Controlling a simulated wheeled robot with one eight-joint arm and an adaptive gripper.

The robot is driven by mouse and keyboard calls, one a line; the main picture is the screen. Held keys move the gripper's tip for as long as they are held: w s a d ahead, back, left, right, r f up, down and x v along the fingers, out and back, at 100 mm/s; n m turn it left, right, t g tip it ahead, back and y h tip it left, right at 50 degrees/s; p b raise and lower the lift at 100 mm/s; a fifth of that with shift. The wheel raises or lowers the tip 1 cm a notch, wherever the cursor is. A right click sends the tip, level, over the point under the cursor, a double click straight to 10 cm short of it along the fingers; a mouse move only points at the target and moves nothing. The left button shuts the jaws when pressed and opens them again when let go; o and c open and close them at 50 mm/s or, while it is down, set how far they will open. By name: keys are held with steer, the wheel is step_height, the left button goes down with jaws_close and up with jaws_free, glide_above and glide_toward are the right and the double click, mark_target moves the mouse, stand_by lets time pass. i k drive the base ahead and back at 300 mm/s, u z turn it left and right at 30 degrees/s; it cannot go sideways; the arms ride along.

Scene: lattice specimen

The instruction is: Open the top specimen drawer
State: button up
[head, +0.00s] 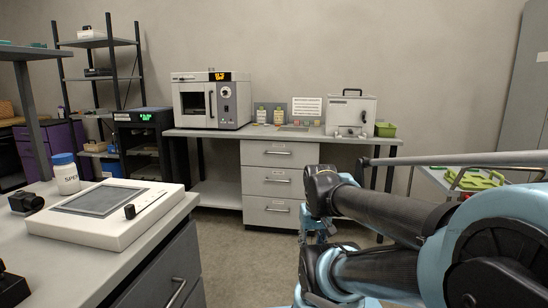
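A grey-white drawer unit (247,190) with three stacked drawers stands under the back bench, a little right of centre. Its top drawer (262,161) is closed and has a horizontal metal bar handle (278,153). The two lower drawers are also closed, with similar handles. I cannot read any label that marks a specimen drawer. My blue and black arm fills the lower right, in front of the lower right side of the unit. My gripper's fingers cannot be made out.
The back bench (215,133) carries a white oven-like machine (240,103) and a white box (350,105). A left counter (170,212) holds a flat-screened device (65,226) and a jar (67,178). A green-topped cart (440,183) stands right. Floor before the drawers is clear.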

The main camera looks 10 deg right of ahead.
mark_target(283, 147)
steer(key=i, duration=0.95)
steer(key=z, duration=0.05)
steer(key=k, duration=1)
steer(key=z, duration=1.85)
steer(key=i, duration=0.95)
steer(key=u, duration=0.5)
